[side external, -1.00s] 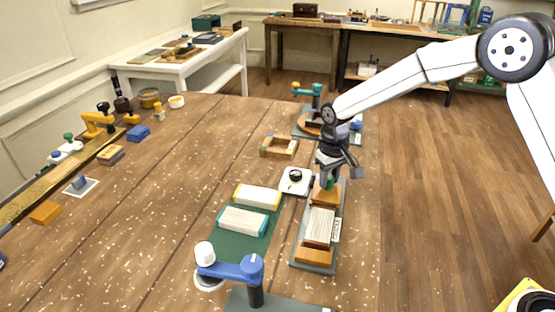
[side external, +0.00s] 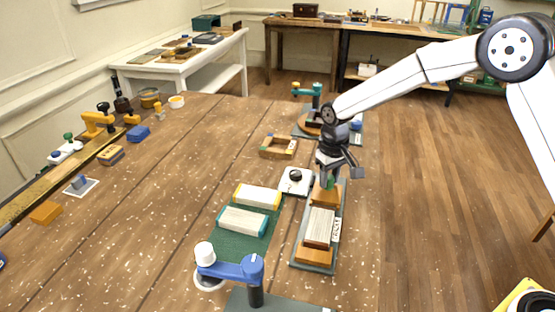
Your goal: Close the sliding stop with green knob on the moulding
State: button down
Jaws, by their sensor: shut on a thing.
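The sliding stop is an orange-brown block (side external: 326,196) with a green knob (side external: 328,183) on top. It sits at the far end of a narrow grey-green base (side external: 296,258) at the right side of the table. A pale ribbed moulding piece (side external: 320,226) lies on the base on the near side of the stop. A second orange block (side external: 314,255) is at the near end. My gripper (side external: 329,178) points down over the stop and is shut on the green knob, partly hiding it. I cannot tell whether the stop touches the moulding piece.
A white box with a black dial (side external: 295,181) stands close left of the base. Two pale blocks lie on a green mat (side external: 239,247). A blue lever fixture (side external: 237,269) is nearer, and an open wooden frame (side external: 278,146) is farther back. The table's middle is clear.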

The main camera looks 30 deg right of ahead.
aim_at(326, 195)
jog(key=shift+s+a, duration=1.05)
jog(key=shift+a, duration=0.05)
jog(key=shift+c, duration=1.9)
grip_release()
jog(key=shift+r, duration=0.15)
notch_tip(326, 195, up, 8)
jog(key=shift+f, duration=0.2)
jog(key=shift+s+d, duration=0.1)
